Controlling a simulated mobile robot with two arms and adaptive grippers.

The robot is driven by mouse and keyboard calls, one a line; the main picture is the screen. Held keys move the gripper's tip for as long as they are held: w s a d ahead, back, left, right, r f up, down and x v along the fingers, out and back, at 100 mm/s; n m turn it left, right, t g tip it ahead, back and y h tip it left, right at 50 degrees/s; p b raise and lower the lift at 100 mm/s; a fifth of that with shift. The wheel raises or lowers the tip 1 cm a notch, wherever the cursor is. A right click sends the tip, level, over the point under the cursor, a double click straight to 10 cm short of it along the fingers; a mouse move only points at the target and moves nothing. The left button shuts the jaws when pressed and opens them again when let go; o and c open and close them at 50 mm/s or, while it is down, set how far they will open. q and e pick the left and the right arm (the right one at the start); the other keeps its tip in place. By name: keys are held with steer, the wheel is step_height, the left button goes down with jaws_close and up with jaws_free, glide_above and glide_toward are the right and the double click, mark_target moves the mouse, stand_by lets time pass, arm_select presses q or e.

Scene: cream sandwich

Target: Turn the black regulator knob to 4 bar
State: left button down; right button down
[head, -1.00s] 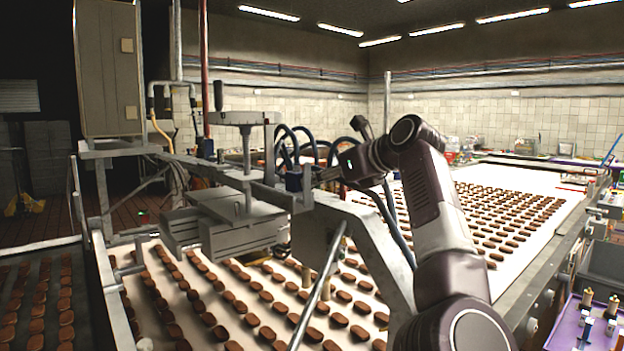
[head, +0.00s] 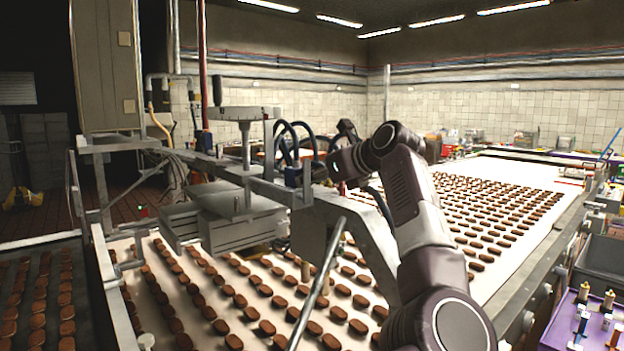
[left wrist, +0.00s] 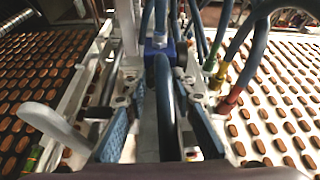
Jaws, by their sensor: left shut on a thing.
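The blue regulator body (head: 293,176) sits on the grey machine frame at the middle of the head view; its blue top shows in the left wrist view (left wrist: 157,47). My left gripper (head: 316,172) is at the regulator from the right. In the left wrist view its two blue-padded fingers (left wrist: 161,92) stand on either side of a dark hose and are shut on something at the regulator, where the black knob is. The hose hides most of the knob. I cannot read a gauge or the knob's setting. My right gripper is not in view.
Dark hoses and coloured fittings (left wrist: 231,100) crowd the right side of my fingers. Rows of brown biscuits lie on the white conveyor (head: 520,180). A purple tray (head: 565,325) is at lower right.

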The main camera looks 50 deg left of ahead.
arm_select(q)
steer(key=m+p, duration=0.1)
steer(key=g+p, duration=0.1)
steer(key=p, duration=0.1)
steer(key=shift+w+r+m+p, duration=0.1)
steer(key=shift+r+m+p, duration=0.2)
steer(key=shift+m, duration=0.1)
steer(key=shift+f+m+g+p, duration=0.2)
steer(key=shift+m+g+p, duration=0.3)
steer(key=c, duration=1.6)
jaws_free()
steer(key=shift+d, duration=0.15)
steer(key=v, duration=1.1)
steer(key=shift+d, duration=0.45)
